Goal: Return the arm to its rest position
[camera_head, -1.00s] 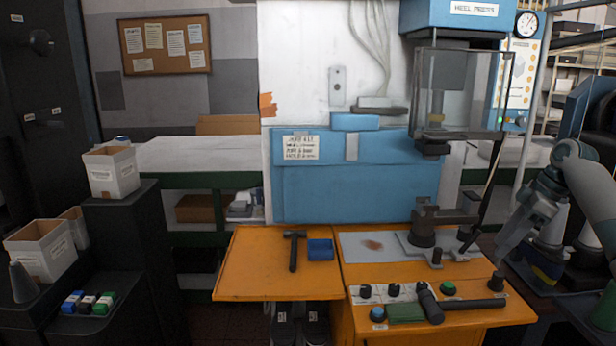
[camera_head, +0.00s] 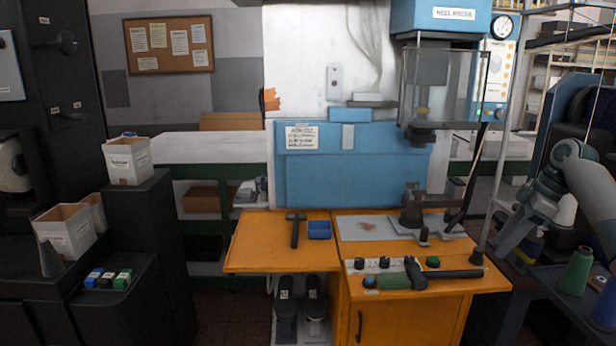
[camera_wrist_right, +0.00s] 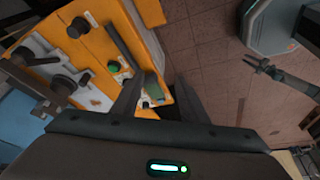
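My right arm comes in from the right edge in the head view. Its gripper (camera_head: 503,240) hangs beside the right end of the orange bench (camera_head: 262,252), with its fingers pointing down and to the left. In the right wrist view the two fingers of my right gripper (camera_wrist_right: 172,90) are spread apart with nothing between them; the bench shows beyond and to the left. What looks like my left gripper (camera_wrist_right: 257,65) shows small at the right of that view, over the floor; its opening is unclear. It is not in the head view.
The blue heel press (camera_head: 440,18) stands behind. Spools (camera_head: 577,270) stand on a dark table at right. White bins (camera_head: 128,160) stand left.

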